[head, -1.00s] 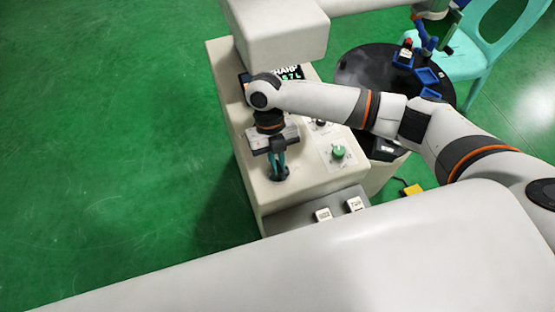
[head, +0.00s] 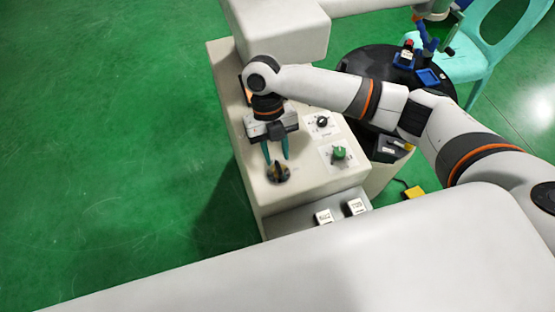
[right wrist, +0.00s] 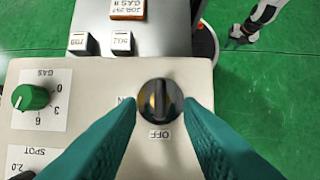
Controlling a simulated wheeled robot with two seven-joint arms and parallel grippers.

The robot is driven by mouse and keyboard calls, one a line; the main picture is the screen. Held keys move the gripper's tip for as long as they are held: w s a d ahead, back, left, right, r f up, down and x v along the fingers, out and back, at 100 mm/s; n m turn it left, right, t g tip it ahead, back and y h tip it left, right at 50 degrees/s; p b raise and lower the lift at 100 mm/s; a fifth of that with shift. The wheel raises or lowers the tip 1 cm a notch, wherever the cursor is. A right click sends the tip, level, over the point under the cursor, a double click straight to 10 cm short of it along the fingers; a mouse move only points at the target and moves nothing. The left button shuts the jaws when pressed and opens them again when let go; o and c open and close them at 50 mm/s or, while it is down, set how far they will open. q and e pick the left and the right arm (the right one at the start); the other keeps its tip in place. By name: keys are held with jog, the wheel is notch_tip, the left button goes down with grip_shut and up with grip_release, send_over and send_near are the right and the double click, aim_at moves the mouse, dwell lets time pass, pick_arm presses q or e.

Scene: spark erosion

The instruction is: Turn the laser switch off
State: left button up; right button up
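The laser switch (head: 279,172) is a round black rotary knob on the near left of the beige machine's top. In the right wrist view the knob (right wrist: 160,101) has its grip bar in line with the OFF label (right wrist: 159,134) below it. The ON label is at its left, partly hidden by a finger. Which end of the bar is the pointer I cannot tell. My right gripper (head: 275,157) is open, its teal fingers (right wrist: 160,130) empty and a little back from the knob. A white limb with a dark end, seemingly my left gripper (right wrist: 241,34), shows small in the right wrist view.
A green GAS knob (head: 339,153) and a black SPOT knob (head: 322,121) are on the same panel. A black round table (head: 370,65) and a turquoise chair (head: 488,50) stand behind right. The green floor at left is clear.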

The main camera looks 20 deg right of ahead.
jog(key=b+v, duration=0.1)
jog(key=v, duration=0.7)
jog(key=shift+w+r, duration=0.15)
jog(key=shift+r, duration=0.15)
